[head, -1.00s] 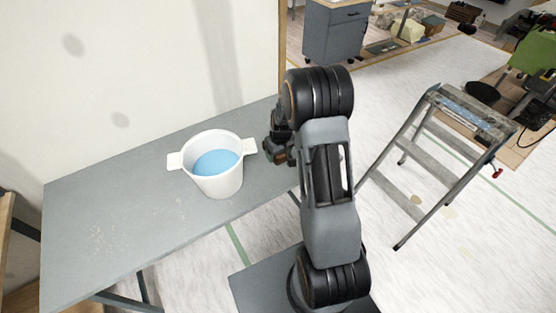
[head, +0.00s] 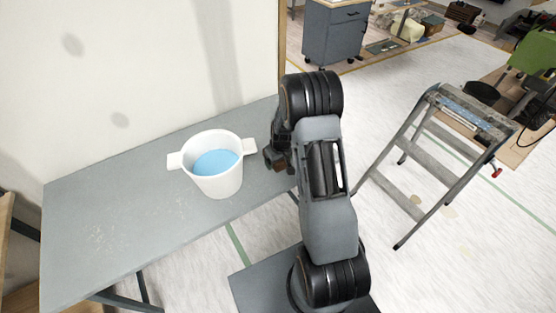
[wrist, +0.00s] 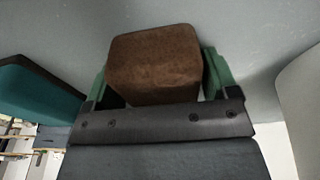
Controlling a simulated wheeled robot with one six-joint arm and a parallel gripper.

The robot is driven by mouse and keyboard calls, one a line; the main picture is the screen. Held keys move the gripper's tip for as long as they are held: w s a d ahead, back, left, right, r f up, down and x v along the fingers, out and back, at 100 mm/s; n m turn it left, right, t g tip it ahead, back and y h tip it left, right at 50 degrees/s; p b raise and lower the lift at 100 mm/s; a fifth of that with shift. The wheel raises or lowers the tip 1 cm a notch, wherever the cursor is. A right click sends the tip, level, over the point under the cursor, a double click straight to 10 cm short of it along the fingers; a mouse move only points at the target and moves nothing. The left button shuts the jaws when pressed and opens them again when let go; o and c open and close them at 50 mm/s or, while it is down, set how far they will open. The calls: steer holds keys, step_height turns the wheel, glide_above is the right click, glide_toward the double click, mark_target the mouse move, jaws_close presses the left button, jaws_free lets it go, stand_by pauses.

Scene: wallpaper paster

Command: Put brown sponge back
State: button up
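The brown sponge (wrist: 153,65) is a rounded block between the two green fingers of my gripper (wrist: 158,70) in the wrist view. Both fingers lie against its sides, and my gripper looks shut on it. In the head view my gripper (head: 277,160) is over the right end of the grey table (head: 120,215), to the right of the white bucket (head: 217,183). The sponge cannot be made out there, as my arm hides it. Whether it touches the table is unclear.
The two-handled bucket holds blue liquid (head: 215,162). The table's left half is clear, with a pale wall (head: 150,70) behind it. A dark teal object (wrist: 40,90) is at the left in the wrist view. A stepladder (head: 430,150) stands at the right.

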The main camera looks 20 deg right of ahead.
steer(key=shift+o, duration=1.2)
steer(key=shift+r, duration=0.15)
steer(key=r, duration=0.3)
steer(key=s+r, duration=0.1)
steer(key=r, duration=0.7)
steer(key=shift+s+d+b, duration=0.1)
steer(key=shift+s+b, duration=0.2)
steer(key=s+a+r, duration=0.3)
steer(key=s+r, duration=0.1)
steer(key=s, duration=0.2)
steer(key=s+a+r+m+t, duration=0.1)
steer(key=s+a+r, duration=0.3)
steer(key=s+r, duration=0.1)
steer(key=s+a+r+t, duration=0.1)
steer(key=s+a+r, duration=0.3)
steer(key=s, duration=0.4)
steer(key=shift+r, duration=0.6)
